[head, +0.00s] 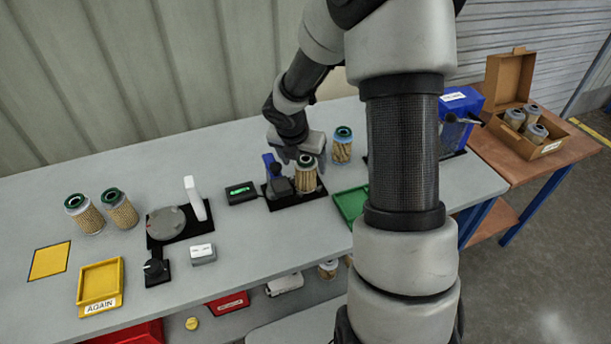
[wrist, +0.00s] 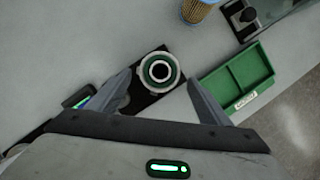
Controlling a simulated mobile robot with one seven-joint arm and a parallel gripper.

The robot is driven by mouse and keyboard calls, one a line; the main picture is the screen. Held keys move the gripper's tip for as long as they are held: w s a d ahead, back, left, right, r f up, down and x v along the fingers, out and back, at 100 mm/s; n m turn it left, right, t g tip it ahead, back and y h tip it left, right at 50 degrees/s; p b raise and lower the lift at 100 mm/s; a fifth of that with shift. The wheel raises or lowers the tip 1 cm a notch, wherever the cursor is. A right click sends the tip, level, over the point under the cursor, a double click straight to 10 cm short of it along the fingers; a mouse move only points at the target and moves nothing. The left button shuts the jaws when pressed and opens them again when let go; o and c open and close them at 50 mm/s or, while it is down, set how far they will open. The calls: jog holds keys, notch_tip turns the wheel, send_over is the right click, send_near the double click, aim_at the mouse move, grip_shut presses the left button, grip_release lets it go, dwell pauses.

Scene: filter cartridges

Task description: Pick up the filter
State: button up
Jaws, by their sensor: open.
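A filter cartridge (head: 306,176) with a pleated tan body and a dark green top ring stands upright on a black base plate, beside a blue clamp-like part (head: 277,178). In the wrist view the filter (wrist: 159,70) is seen from above, its round end between the two fingers. My gripper (head: 298,155) is open just above and around the filter's top; it also shows in the wrist view (wrist: 158,92) with its fingers apart on either side. I cannot tell whether a finger touches the filter.
Another filter (head: 342,145) stands just behind, and two more (head: 120,208) stand at the left. A green tray (head: 349,205) lies to the right, a small black device with a green display (head: 241,192) to the left. A yellow tray (head: 101,286) is at front left; a cardboard box (head: 538,147) holds several filters.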

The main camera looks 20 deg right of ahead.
jog(key=b+x, duration=0.1)
jog(key=x, duration=0.4)
jog(key=shift+w, duration=0.25)
jog(key=c, duration=1.3)
